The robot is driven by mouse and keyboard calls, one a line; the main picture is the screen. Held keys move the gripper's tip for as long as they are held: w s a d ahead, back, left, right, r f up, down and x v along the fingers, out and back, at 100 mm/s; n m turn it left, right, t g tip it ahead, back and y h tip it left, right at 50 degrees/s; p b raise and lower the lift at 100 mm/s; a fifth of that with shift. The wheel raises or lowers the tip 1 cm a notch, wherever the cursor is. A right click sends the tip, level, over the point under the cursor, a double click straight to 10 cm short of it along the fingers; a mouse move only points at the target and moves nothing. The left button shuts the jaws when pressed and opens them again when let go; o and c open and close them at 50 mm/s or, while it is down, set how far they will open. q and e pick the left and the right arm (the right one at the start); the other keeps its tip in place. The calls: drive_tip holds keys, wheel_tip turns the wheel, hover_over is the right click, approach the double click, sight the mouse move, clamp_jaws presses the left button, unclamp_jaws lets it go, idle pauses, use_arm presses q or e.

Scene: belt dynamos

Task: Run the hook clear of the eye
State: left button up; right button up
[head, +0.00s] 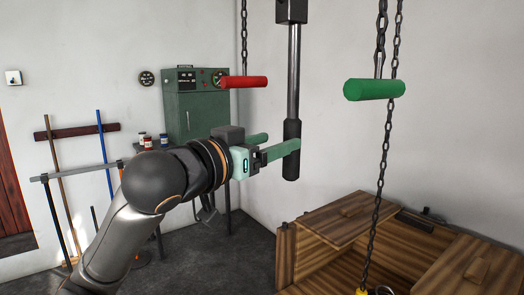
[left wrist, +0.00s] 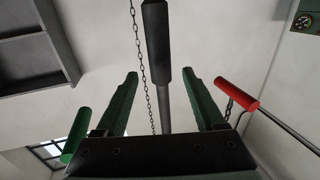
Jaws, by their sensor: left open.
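My left gripper (head: 284,142) is open at a hanging grey bar with a black grip (head: 291,170). In the head view its near finger crosses in front of the black grip. In the left wrist view the bar (left wrist: 157,45) shows between the open fingers (left wrist: 162,78); I see no contact. A yellow piece (head: 362,292) at the foot of the hanging chain (head: 377,190) and a metal ring-like piece (head: 385,290) are cut off by the lower edge, so I cannot tell hook from eye or whether they are joined. My right gripper is not in view.
A red handle (head: 244,82) hangs left of the bar, a green handle (head: 374,89) right of it. An open wooden crate (head: 287,255) stands below right. A green cabinet (head: 195,115) and a rack of poles (head: 78,132) stand at the back left.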

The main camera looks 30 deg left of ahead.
use_arm(q)
drive_tip(key=shift+s+a, duration=0.2)
drive_tip(key=shift+s, duration=1.25)
drive_tip(key=d+f+g, duration=0.3)
drive_tip(key=f+g, duration=0.4)
drive_tip(key=f, duration=2.4)
drive_tip(key=s+d+f+g+y, duration=0.15)
drive_tip(key=s+f+g, duration=0.55)
drive_tip(key=s+f, duration=1.35)
drive_tip(key=w+d+f+t+h+p, duration=0.1)
drive_tip(key=w+d+f+t+p, duration=0.2)
drive_tip(key=d+f+t+p, duration=0.1)
drive_tip(key=shift+w+d+f+m+t+h+p, duration=0.15)
drive_tip(key=shift+w+f+m+t+h+p, duration=0.2)
drive_tip(key=shift+f+t+p, duration=0.45)
